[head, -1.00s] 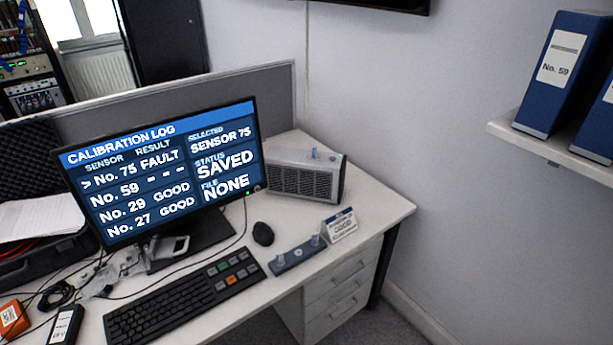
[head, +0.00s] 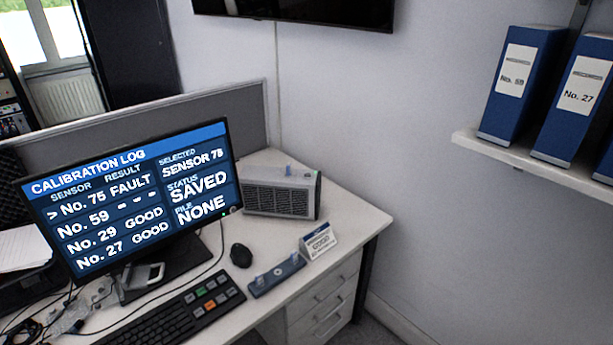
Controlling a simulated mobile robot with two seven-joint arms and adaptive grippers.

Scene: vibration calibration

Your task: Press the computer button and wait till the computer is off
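The monitor (head: 130,200) stands on the desk at the left and is lit. It shows a calibration log with Sensor 75 selected, status saved and file none. A grey box with a vented front (head: 280,198), possibly the computer, sits on the desk behind and right of the monitor. A small blue translucent piece (head: 288,171) is on its top; I cannot tell whether it is a button. The keyboard (head: 175,315) lies in front of the monitor, with the mouse (head: 241,255) to its right. Neither of my grippers is in view.
A blue strip with small clear pegs (head: 277,274) and a small sign (head: 318,240) lie near the desk's right edge. Blue binders (head: 522,85) stand on a wall shelf (head: 540,165) at right. Cables and papers clutter the left. Floor right of the desk is partly visible.

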